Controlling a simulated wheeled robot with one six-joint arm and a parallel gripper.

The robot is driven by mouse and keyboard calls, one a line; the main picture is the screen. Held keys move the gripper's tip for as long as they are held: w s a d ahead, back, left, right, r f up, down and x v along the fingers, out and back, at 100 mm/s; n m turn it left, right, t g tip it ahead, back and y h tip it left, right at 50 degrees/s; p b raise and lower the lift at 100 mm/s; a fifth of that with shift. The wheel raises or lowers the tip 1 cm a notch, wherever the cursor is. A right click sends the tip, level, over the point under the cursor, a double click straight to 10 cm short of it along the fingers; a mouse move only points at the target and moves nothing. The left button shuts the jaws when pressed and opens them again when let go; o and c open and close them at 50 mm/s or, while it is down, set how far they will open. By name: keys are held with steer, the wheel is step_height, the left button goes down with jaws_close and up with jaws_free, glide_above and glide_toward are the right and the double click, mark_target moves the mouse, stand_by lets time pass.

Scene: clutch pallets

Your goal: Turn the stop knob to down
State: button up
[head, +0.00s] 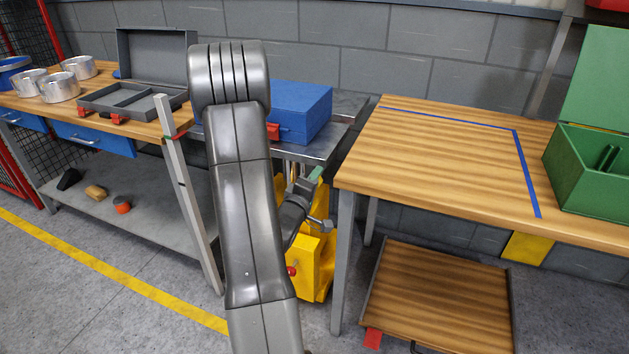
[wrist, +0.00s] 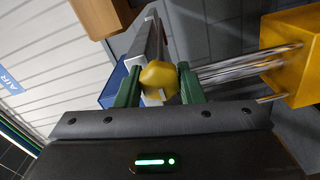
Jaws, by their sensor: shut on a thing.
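A yellow rounded knob (wrist: 160,78) with a pale mark sits between the green fingers of my gripper (wrist: 158,88) in the wrist view. My gripper is shut on this knob. I cannot tell which way the knob points. A yellow block (wrist: 292,55) with shiny metal rods (wrist: 235,68) lies to the right of the fingers. In the head view my gripper (head: 297,208) is low at the yellow machine (head: 316,262), partly hidden by my arm. The knob itself cannot be made out there.
A metal table with a blue case (head: 302,108) stands behind my arm. A wooden bench (head: 440,150) with a green box (head: 590,172) is at right, with a low wooden platform (head: 440,295) beneath. A workbench with an open grey case (head: 150,60) is at left.

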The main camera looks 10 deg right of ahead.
steer(key=o, duration=1)
steer(key=shift+a, duration=0.1)
steer(key=v, duration=1.3)
steer(key=shift+s+a+b, duration=0.2)
steer(key=shift+s+b, duration=0.1)
steer(key=shift+w, duration=0.1)
steer(key=x, duration=1.3)
steer(key=shift+w+d+p, duration=0.25)
steer(key=shift+d+p, duration=0.05)
